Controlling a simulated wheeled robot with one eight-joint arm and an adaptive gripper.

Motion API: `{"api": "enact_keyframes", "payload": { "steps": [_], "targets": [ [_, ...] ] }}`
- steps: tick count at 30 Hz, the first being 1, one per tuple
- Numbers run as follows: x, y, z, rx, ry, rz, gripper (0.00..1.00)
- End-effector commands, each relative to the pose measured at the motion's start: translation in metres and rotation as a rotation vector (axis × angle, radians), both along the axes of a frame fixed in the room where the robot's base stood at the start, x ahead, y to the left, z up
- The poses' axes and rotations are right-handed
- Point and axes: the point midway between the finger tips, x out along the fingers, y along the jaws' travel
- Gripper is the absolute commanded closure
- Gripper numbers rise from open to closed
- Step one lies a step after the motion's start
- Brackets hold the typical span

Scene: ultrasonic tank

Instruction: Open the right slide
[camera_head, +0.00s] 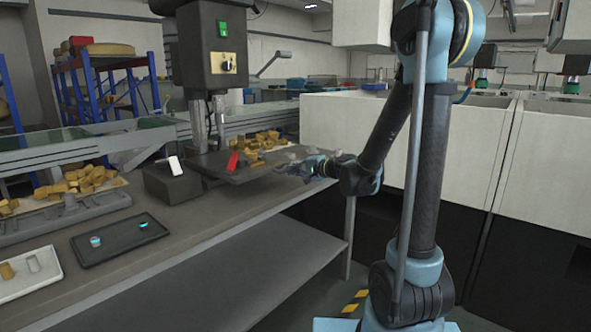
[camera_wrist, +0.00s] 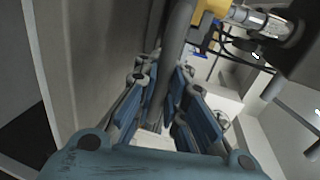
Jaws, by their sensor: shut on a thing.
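My gripper (camera_head: 300,168) reaches left from my arm, level with the dark machine's table and in front of the white cabinet. In the wrist view, my gripper's blue fingers (camera_wrist: 172,118) are shut on a grey bar (camera_wrist: 177,55), which runs between them from the top of the picture. I cannot tell what the bar belongs to, and no slide can be made out clearly. In the wrist view a pale upright panel (camera_wrist: 85,60) stands close on the left of the fingers.
The dark machine (camera_head: 208,60) has a green switch and stands on the grey workbench (camera_head: 190,245). A black tray (camera_head: 105,245) with small parts and a white tray (camera_head: 25,285) lie at the left. White cabinets (camera_head: 345,130) stand behind my arm and at the right.

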Motion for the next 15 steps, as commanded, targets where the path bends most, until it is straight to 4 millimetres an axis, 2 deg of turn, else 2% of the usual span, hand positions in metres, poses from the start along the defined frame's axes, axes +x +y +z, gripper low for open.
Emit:
{"api": "enact_keyframes", "payload": {
  "steps": [9,12,13,15],
  "targets": [
    [-0.0007,0.0010,-0.0001,0.000,0.000,0.002,1.00],
    [-0.0008,0.0012,0.0000,0.000,0.000,0.002,0.74],
    [-0.0008,0.0012,0.0000,0.000,0.000,0.002,0.68],
    [-0.0008,0.0012,0.0001,0.000,0.000,0.002,0.68]
  ]
}}
